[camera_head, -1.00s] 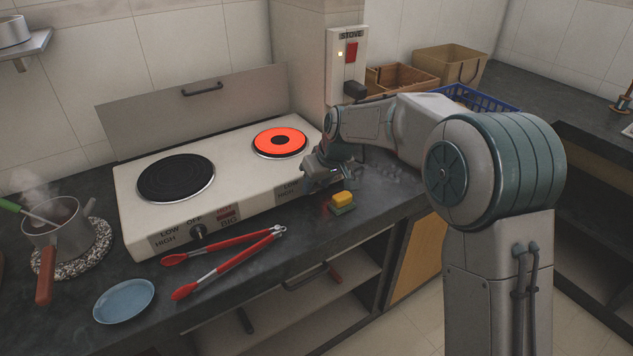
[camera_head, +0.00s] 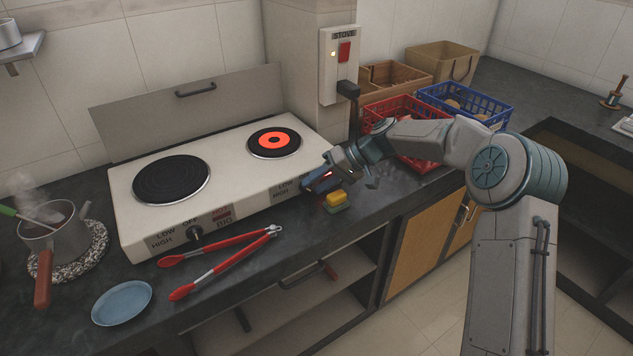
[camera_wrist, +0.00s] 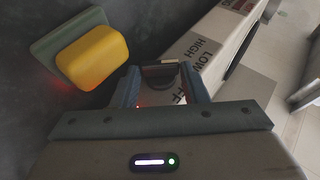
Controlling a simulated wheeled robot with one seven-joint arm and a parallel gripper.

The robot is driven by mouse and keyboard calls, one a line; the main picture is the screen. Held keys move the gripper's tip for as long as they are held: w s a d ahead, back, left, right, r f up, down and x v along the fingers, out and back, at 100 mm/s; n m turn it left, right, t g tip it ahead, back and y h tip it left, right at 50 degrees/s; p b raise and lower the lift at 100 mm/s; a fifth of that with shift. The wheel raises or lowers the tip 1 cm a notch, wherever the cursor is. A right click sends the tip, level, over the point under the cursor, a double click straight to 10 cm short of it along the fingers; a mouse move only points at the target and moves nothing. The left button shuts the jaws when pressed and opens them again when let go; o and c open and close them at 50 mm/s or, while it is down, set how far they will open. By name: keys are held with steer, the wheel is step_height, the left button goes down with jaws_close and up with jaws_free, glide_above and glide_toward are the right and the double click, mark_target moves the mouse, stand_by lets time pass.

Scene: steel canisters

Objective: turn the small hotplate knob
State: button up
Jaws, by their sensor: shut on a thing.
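The white two-plate hotplate (camera_head: 215,205) stands on the dark counter. Its small plate (camera_head: 273,143) at the right glows orange-red; the large plate (camera_head: 171,180) is black. My gripper (camera_head: 310,183) is at the right part of the hotplate's front face, by the LOW/HIGH lettering of the small side. In the wrist view, my gripper (camera_wrist: 160,84) is shut on the small dark knob (camera_wrist: 160,72), which shows between the two fingers. The lettering beside it is partly covered, and the knob's exact setting is hidden. In the head view my gripper covers this knob.
A yellow-and-green sponge (camera_head: 336,201) lies close to my gripper. Red tongs (camera_head: 225,262) lie before the hotplate, near the large knob (camera_head: 195,234). A steaming pot (camera_head: 65,235), a blue plate (camera_head: 122,303), a red crate (camera_head: 400,112) and a blue crate (camera_head: 470,104) stand around.

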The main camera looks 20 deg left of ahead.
steer(key=shift+w+f+g+y, duration=0.1)
steer(key=shift+g+y, duration=0.2)
stand_by(0.4)
steer(key=o, duration=1)
